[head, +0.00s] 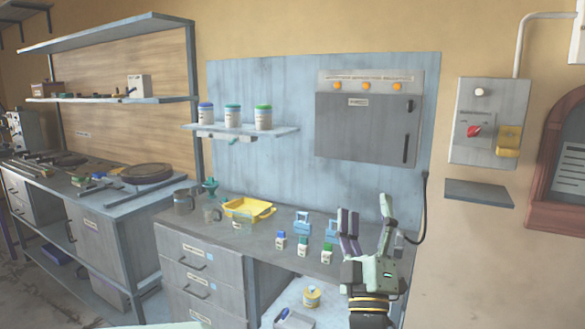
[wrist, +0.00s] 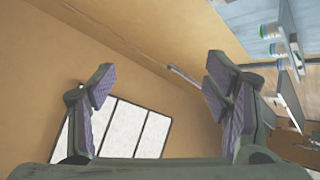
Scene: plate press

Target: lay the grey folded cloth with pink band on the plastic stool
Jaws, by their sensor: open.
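My gripper (head: 367,222) is raised in front of the right end of the workbench, with its fingers pointing up. It is open and nothing shows between its fingers. In the wrist view my gripper (wrist: 158,90) also has its fingers wide apart, against a tan wall and a white paned panel. I cannot make out the grey folded cloth with the pink band in either view. I cannot make out the plastic stool either.
The workbench (head: 180,218) holds a yellow tray (head: 248,208), a jug (head: 184,201), small bottles and blue items. A grey cabinet (head: 366,130) and a switch box (head: 488,121) hang above. A shelf (head: 240,131) carries three jars.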

